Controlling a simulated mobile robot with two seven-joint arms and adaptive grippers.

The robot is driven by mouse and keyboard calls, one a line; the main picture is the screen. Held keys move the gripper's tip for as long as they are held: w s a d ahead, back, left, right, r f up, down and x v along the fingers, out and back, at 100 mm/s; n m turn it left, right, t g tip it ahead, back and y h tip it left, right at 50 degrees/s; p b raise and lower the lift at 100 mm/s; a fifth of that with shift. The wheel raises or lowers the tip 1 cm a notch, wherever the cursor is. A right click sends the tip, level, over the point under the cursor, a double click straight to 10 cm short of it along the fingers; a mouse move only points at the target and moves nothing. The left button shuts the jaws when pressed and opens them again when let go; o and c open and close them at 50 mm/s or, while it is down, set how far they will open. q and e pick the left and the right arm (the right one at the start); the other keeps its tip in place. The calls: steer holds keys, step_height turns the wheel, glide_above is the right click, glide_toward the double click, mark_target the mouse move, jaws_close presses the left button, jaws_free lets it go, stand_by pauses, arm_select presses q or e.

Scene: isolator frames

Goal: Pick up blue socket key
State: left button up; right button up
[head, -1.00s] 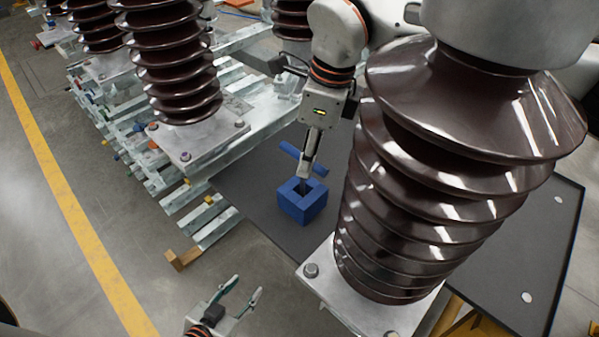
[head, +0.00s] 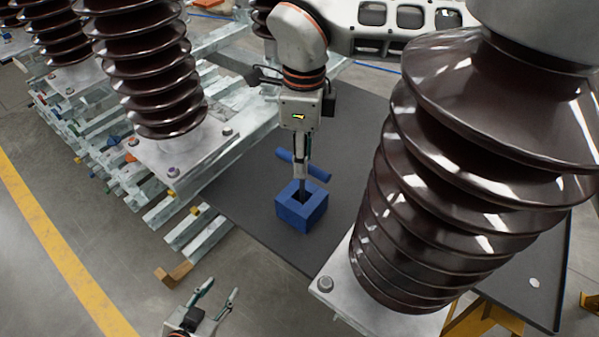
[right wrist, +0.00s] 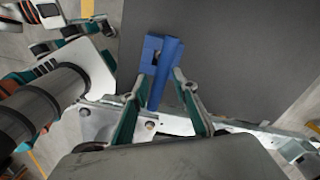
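The blue socket key has a blue bar handle (head: 318,174) on a dark shaft that runs down into a square blue block (head: 301,208) on the dark table. My right gripper (head: 302,172) points straight down at the key, just above the block. In the right wrist view the blue bar (right wrist: 165,75) lies between the two fingers (right wrist: 163,78), with gaps beside it further back along the fingers. Whether the fingertips touch the bar is hard to see. My left gripper (head: 218,294) is open and empty at the bottom, away from the key.
A large brown ribbed insulator (head: 450,170) on a metal plate stands close right of the block. Another insulator (head: 150,75) stands to the left above pale metal beams (head: 195,228). Dark tabletop (head: 245,200) is clear left of the block.

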mark_target(302, 185)
step_height(302, 185, down, 9)
steer(key=shift+w+a, duration=0.1)
stand_by(0.4)
jaws_close()
